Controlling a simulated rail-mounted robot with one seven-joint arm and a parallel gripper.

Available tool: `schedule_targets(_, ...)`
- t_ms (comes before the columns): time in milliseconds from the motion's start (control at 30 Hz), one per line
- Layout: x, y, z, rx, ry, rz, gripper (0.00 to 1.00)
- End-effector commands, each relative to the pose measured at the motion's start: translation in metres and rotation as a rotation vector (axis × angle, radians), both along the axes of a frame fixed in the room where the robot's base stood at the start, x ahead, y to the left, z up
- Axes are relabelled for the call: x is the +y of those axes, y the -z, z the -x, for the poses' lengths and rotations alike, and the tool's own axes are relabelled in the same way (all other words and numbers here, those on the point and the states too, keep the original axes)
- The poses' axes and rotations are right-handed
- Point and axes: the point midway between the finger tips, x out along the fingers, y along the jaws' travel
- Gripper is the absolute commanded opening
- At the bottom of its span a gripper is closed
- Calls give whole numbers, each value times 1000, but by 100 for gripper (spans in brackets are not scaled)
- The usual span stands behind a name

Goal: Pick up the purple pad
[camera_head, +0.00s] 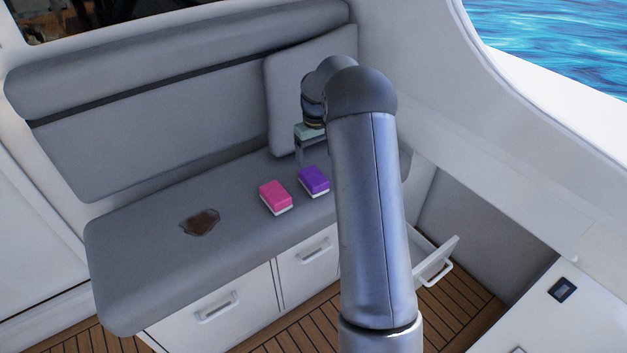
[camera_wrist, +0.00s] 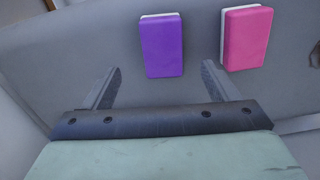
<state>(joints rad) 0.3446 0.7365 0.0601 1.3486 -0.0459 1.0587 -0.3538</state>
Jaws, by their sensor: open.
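The purple pad (camera_head: 314,181) lies on the grey bench seat, with a white layer along its edge. In the wrist view the purple pad (camera_wrist: 162,46) is at the top centre, ahead of and roughly between the two fingers. My gripper (camera_wrist: 160,78) is open and empty, with its fingers apart and not touching the pad. In the head view my gripper (camera_head: 308,150) is partly hidden by my arm and sits behind and above the pad.
A pink pad (camera_head: 276,197) lies just left of the purple one. A brown stain (camera_head: 200,222) is further left on the bench seat (camera_head: 140,240). A grey cushion (camera_head: 283,100) leans at the back. A drawer (camera_head: 437,262) stands open at the lower right.

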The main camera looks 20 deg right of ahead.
Motion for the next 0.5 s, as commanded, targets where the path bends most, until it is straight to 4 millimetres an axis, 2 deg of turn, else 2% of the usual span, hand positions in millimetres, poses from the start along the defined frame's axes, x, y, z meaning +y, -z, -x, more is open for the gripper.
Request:
schedule_targets(33,0,12,1,3,0,-1,81)
schedule_targets(200,0,40,0,2,0,-1,81)
schedule_targets(500,1,58,-1,1,0,0,81)
